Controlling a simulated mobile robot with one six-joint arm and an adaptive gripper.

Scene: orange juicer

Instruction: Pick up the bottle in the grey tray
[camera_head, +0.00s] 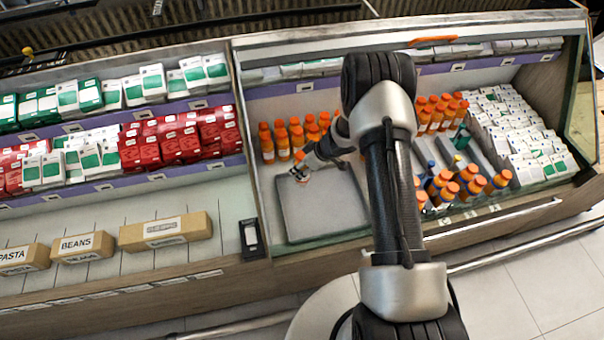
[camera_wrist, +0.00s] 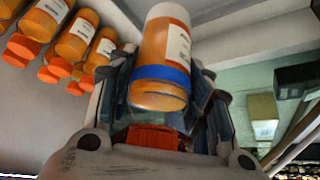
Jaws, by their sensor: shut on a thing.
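The grey tray (camera_head: 325,213) lies in the left part of the display case, and its visible surface is bare. My gripper (camera_head: 301,172) is at the tray's upper left corner. In the wrist view my gripper (camera_wrist: 165,105) is shut on an orange bottle (camera_wrist: 158,48) with a white label. The bottle sticks out beyond the fingers, and a blue band crosses it near them. In the head view only a small part of this bottle (camera_head: 299,156) shows, and I cannot tell whether it touches the tray.
Rows of orange bottles (camera_head: 283,142) stand just behind the tray; some show in the wrist view (camera_wrist: 76,38). More bottles (camera_head: 440,183) stand to the right of my arm. White boxes (camera_head: 520,135) fill the right side. The case's front edge (camera_head: 320,244) borders the tray.

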